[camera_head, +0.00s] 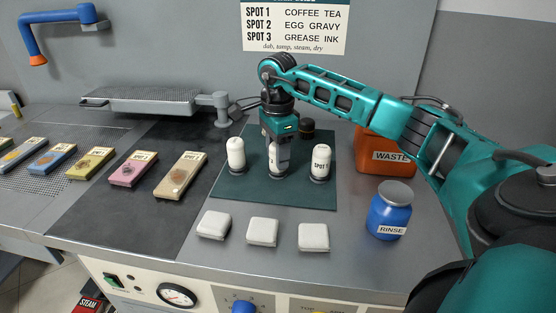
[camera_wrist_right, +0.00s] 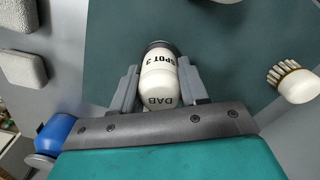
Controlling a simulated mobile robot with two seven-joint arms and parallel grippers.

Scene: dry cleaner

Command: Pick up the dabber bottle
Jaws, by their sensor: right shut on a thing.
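My right gripper (camera_head: 279,168) points down over the dark green mat (camera_head: 240,190) and is shut on the middle white dabber bottle (camera_head: 274,158). In the right wrist view this bottle (camera_wrist_right: 158,80) sits between the two grey fingers, with "DAB" and what looks like "SPOT 3" on it. The bottle appears upright on or just above the mat; its base contact is hard to tell. Another white bottle (camera_head: 236,155) stands to its left, and one marked "SPOT 1" (camera_head: 320,162) stands to its right. My left gripper is out of view.
Several white pads (camera_head: 263,232) lie in front of the mat. A blue rinse jar (camera_head: 390,210) and an orange waste bin (camera_head: 375,155) stand right. A brush (camera_wrist_right: 290,83) is near the gripper.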

